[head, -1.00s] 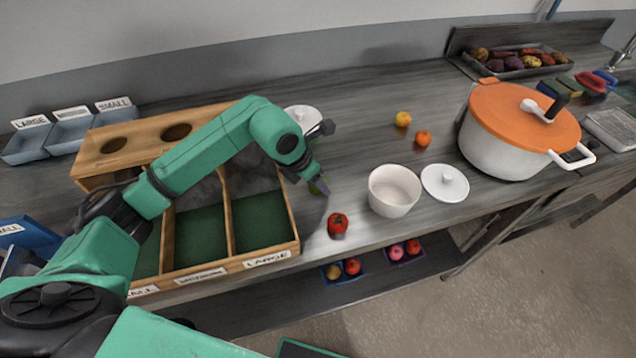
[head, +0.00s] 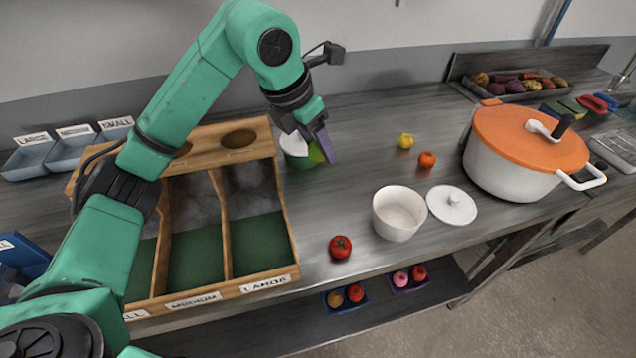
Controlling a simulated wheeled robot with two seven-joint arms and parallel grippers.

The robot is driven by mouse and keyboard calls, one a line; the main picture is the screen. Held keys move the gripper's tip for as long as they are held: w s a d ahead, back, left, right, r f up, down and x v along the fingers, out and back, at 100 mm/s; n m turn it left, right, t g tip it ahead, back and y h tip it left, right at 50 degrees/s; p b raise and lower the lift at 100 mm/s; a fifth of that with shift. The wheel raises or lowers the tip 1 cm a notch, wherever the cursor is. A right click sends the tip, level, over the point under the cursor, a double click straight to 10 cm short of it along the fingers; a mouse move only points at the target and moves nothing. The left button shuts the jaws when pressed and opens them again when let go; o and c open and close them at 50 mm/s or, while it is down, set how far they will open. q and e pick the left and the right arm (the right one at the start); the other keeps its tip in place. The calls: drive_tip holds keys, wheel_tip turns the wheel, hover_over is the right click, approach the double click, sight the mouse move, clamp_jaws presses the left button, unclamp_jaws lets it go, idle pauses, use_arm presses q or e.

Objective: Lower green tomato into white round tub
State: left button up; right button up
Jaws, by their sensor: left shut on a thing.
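My left gripper (head: 319,147) is shut on the green tomato (head: 316,154) and holds it above the counter, to the right of the wooden sorting box. Its purple finger hides part of the tomato. The white round tub (head: 396,232) stands upright and open on the counter, to the right of and nearer than the gripper. The inside that shows looks empty. The gripper and tomato are apart from the tub. My right gripper is not in view.
A white lid (head: 451,206) lies right of the tub. A red tomato (head: 340,247) sits left of it, near the counter's front edge. Yellow (head: 406,141) and orange (head: 427,160) produce lie behind. A large pot (head: 507,170) stands right. A partly hidden white round thing (head: 291,144) is beside the gripper.

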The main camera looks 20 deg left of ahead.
use_arm(q)
wheel_tip(320, 180, up, 3)
drive_tip(key=shift+r, duration=0.15)
drive_tip(key=shift+d+r+p, duration=0.65)
drive_tip(key=shift+d+p, duration=0.15)
drive_tip(key=shift+d, duration=0.1)
drive_tip(key=w+d+f+b, duration=0.1)
drive_tip(key=d+f, duration=0.4)
drive_tip(key=d, duration=0.3)
drive_tip(key=w+d+f+b, duration=0.1)
drive_tip(key=d+f, duration=0.4)
drive_tip(key=d, duration=0.4)
drive_tip(key=shift+w, duration=0.15)
drive_tip(key=shift+a, duration=0.1)
drive_tip(key=shift+w+d+f, duration=0.1)
drive_tip(key=shift+w+d, duration=0.1)
drive_tip(key=shift+w, duration=0.05)
